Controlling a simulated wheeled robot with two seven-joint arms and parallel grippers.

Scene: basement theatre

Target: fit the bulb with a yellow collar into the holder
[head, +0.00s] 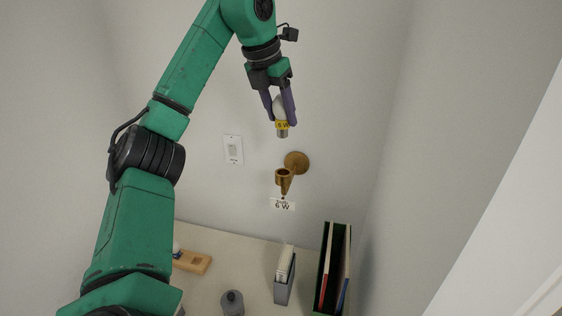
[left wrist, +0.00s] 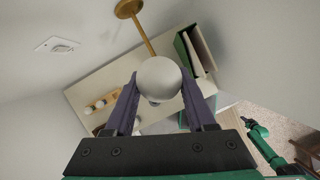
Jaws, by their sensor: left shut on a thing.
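The bulb with a yellow collar (head: 281,125) is held in my left gripper (head: 284,106), base pointing down. Its white globe (left wrist: 160,79) sits between the purple fingers in the left wrist view. The brass holder (head: 283,175) is a cup on a wall-mounted arm, and its open top faces up. The bulb hangs above the holder cup, apart from it. In the left wrist view the holder's round wall plate and arm (left wrist: 130,10) show at the top, and the bulb hides the cup.
A light switch (head: 233,149) is on the wall left of the holder. A "6 W" label (head: 282,204) is below it.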

